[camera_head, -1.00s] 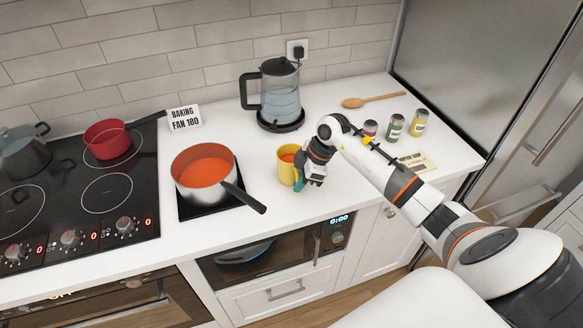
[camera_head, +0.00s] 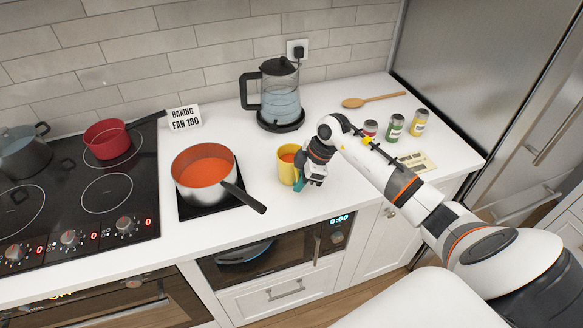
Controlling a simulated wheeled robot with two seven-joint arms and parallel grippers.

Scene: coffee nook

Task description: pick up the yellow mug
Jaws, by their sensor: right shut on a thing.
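The yellow mug (camera_head: 286,166) stands upright on the white counter, right of the pot of orange-red soup. An orange-red content shows inside its rim. My right gripper (camera_head: 299,181) is at the mug's right side, shut on the mug. The gripper hides the mug's right side, so its handle and the exact contact are hard to see. The mug appears to rest on the counter. My left gripper is not in view.
The soup pot (camera_head: 205,187) stands left of the mug, its black handle pointing towards the front. A glass kettle (camera_head: 281,98) stands behind.

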